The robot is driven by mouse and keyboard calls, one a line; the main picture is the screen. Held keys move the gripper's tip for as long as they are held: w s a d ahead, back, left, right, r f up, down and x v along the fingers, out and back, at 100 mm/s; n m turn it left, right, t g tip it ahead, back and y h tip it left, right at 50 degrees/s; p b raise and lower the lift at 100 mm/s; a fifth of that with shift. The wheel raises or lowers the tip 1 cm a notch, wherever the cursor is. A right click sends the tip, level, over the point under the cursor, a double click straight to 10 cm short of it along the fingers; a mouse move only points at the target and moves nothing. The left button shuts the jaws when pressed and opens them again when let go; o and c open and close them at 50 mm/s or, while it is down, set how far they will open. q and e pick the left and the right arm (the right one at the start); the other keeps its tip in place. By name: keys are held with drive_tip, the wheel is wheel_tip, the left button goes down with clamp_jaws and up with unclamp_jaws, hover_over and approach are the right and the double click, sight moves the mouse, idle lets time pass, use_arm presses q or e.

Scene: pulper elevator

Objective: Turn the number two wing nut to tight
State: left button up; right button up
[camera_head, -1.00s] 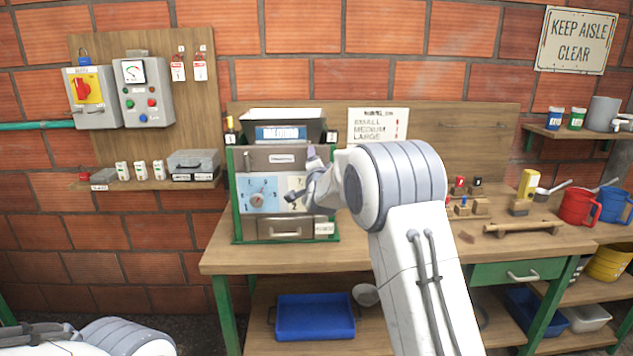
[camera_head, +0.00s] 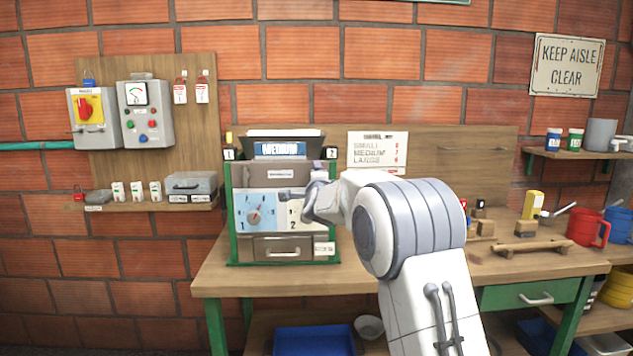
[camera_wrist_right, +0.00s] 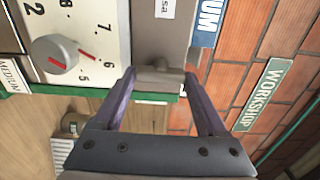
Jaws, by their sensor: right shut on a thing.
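The grey pulper (camera_head: 281,178) with green sides stands on the workbench, with a tag 1 (camera_head: 229,154) and a tag 2 (camera_head: 332,154) at its top corners. My right gripper (camera_head: 314,180) is at the upper right of its front, below tag 2. In the right wrist view, the purple fingers of the gripper (camera_wrist_right: 159,74) have a grey wing nut (camera_wrist_right: 160,77) between their tips at the edge of the grey cover. The gripper is shut on this nut. The fingers partly hide it, and its tightness cannot be told. My left gripper is out of view.
A MEDIUM sign (camera_head: 280,149) sits on top. Wooden blocks and a red jug (camera_head: 587,228) stand at the right of the bench.

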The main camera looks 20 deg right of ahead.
drive_tip(key=o, duration=1.3)
drive_tip(key=shift+s, duration=0.1)
drive_tip(key=b+v, duration=0.2)
drive_tip(key=v, duration=0.8)
drive_tip(key=shift+s, duration=0.15)
